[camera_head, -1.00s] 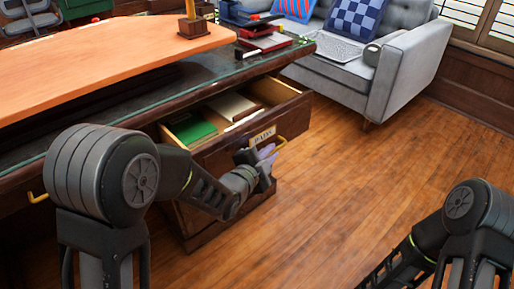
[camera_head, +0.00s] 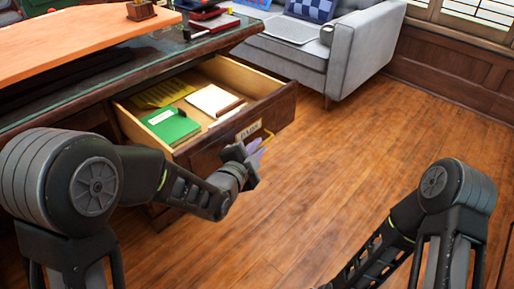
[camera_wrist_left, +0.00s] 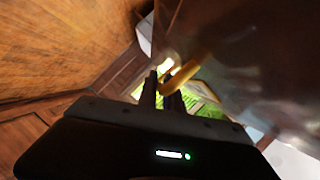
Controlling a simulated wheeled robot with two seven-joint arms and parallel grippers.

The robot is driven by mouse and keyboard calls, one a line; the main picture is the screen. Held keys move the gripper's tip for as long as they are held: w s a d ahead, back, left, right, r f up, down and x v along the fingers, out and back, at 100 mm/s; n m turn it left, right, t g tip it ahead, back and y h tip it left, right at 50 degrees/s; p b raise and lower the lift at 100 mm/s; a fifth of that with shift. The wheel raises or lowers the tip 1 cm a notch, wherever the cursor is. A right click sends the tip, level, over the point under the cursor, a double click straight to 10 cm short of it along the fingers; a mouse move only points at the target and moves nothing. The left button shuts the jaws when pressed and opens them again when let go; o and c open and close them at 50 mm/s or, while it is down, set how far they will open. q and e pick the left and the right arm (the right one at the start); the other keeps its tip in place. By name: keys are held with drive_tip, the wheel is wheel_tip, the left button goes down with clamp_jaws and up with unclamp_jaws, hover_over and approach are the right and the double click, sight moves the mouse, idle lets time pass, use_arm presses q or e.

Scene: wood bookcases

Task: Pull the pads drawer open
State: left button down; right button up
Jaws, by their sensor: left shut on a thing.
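The pads drawer (camera_head: 205,152) stands well out from the dark wood desk in the head view, with a paper label (camera_head: 249,130) on its front. Inside lie a green pad (camera_head: 172,124), a yellow pad (camera_head: 162,93) and a white pad (camera_head: 212,100). My left gripper (camera_head: 252,160) is at the drawer front, shut on the brass handle (camera_head: 265,146). In the left wrist view the fingers (camera_wrist_left: 170,92) are close together at the yellow handle (camera_wrist_left: 190,72). My right arm (camera_head: 425,215) shows at the lower right; its gripper is out of frame.
The glass-edged desk top (camera_head: 100,92) is above the drawer, with a light wood board (camera_head: 70,45) on it. A grey sofa (camera_head: 350,50) with a laptop (camera_head: 291,29) stands behind. The wood floor (camera_head: 340,140) in front of the drawer is clear.

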use_arm(q)
drive_tip(key=shift+f, duration=0.1)
drive_tip(key=c, duration=1.5)
unclamp_jaws()
drive_tip(key=shift+a, duration=0.1)
drive_tip(key=p+v, duration=0.2)
drive_tip(key=v, duration=0.5)
drive_tip(key=shift+s, duration=0.35)
drive_tip(key=shift+a, duration=0.1)
